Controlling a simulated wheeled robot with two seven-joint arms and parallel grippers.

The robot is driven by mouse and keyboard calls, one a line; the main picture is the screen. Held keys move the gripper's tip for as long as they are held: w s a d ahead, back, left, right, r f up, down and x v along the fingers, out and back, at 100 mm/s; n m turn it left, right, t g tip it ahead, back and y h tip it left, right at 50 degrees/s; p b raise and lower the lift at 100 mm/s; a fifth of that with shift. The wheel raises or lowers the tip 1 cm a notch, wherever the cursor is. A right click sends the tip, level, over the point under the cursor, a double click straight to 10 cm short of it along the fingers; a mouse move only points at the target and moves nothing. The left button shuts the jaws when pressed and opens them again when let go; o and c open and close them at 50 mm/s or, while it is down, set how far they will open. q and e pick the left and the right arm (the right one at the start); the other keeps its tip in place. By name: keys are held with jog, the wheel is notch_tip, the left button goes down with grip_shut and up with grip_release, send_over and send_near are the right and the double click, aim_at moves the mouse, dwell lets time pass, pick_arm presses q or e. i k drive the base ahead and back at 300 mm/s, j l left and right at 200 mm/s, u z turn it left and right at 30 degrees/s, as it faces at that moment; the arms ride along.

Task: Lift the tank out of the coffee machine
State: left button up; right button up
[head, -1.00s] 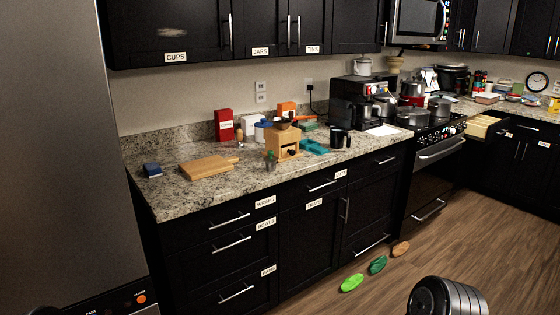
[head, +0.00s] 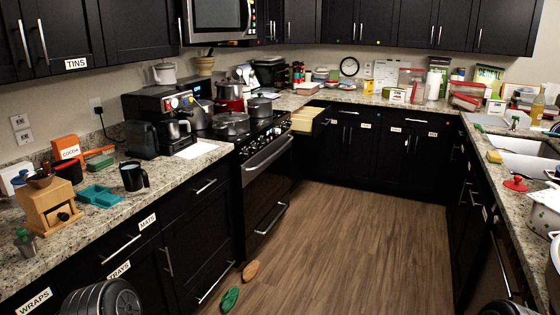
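The coffee machine (head: 160,104) is a black and steel box on the left counter, left of the stove. A dark, smoky, box-shaped part that looks like its tank (head: 142,140) stands upright at the machine's left side. I cannot tell whether it is fully seated. A small metal jug (head: 178,131) is at the machine's front. Neither gripper shows in the head view; only dark rounded parts, apparently of my arms, show at the bottom edge.
A black mug (head: 133,176), a teal tray (head: 98,195), a wooden grinder (head: 48,207) and an orange cocoa box (head: 67,149) stand left of the machine. White paper (head: 197,149) lies in front. Pots (head: 231,124) crowd the stove. A drawer (head: 306,120) stands open. The wooden floor (head: 330,220) is mostly clear.

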aim_at(142, 138)
jog(key=i, duration=0.65)
jog(key=i+l+u, duration=0.1)
jog(key=i, duration=0.55)
jog(key=i+l, duration=0.15)
jog(key=i, duration=0.45)
